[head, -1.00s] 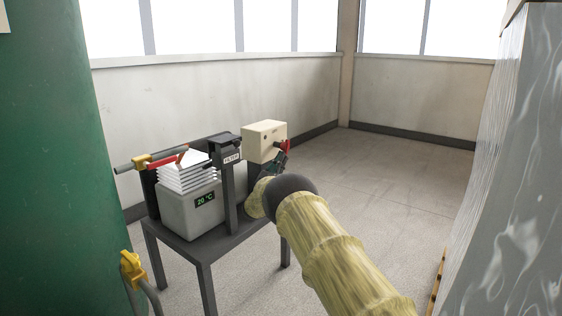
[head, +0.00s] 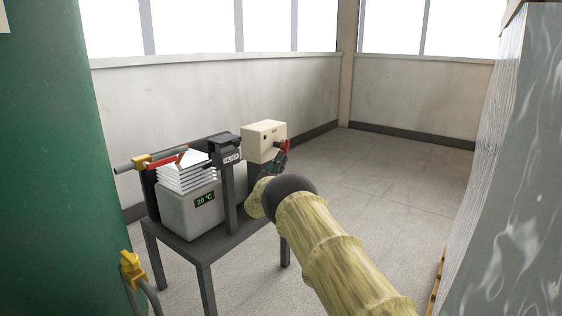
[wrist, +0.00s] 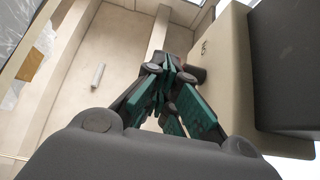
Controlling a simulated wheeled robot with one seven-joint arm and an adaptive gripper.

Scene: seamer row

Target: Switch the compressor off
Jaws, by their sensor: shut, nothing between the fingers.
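A cream box (head: 264,140) stands at the far end of the dark table, with a red lever (head: 286,146) on its right side. I cannot tell from its markings whether it is the compressor's switch. My gripper (head: 277,162) is shut and empty beside the box's right side, close to the red lever and partly covering it. In the wrist view my gripper's green-padded fingers (wrist: 166,75) are together beside the cream box (wrist: 226,65). A dark round part (wrist: 196,74) is just right of the fingertips; whether they touch it I cannot tell.
The dark table (head: 207,247) also holds a grey unit (head: 182,218) reading 20 °C, a white stack (head: 182,172) and a dark post (head: 229,190). A green tank (head: 45,160) is at left, a wrapped load (head: 505,190) at right. Floor beyond is clear.

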